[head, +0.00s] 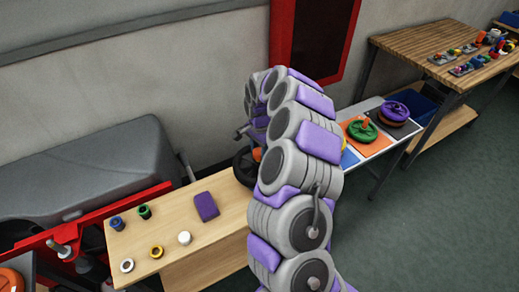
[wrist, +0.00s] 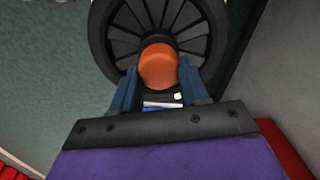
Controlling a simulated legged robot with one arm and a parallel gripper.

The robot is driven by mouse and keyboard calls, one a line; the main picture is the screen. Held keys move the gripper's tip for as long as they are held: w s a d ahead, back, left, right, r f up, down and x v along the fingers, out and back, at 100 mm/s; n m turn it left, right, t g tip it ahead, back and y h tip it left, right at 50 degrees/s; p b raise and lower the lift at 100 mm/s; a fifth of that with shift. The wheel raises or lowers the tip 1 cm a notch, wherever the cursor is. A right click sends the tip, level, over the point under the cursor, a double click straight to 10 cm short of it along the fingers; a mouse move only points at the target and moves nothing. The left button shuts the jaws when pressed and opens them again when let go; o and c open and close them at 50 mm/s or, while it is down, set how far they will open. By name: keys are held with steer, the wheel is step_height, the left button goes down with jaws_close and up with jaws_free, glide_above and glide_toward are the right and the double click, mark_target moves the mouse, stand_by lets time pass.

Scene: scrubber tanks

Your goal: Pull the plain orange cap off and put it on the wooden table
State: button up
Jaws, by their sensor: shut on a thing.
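The plain orange cap (wrist: 158,66) is between my gripper's two blue-grey fingers (wrist: 158,82) in the wrist view. My gripper is shut on it. Right behind the cap is a black spoked wheel (wrist: 103,35); I cannot tell whether the cap is still seated on it. In the head view a bit of the orange cap (head: 257,154) shows beside the black wheel (head: 241,168), partly behind my arm. My gripper's fingers are hidden there. The near wooden table (head: 218,236) extends to the left of my arm, with the wheel at its back right.
On the near table are a purple block (head: 206,206), a white cap (head: 184,238) and several small coloured caps and rings. A table with coloured panels and discs (head: 395,111) stands right of my arm. Another wooden table (head: 405,42) with small parts is at back right.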

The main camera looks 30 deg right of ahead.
mark_target(259, 150)
steer(key=shift+r, duration=0.3)
stand_by(0.4)
steer(key=shift+r+p, duration=1.05)
steer(key=shift+r, duration=1.85)
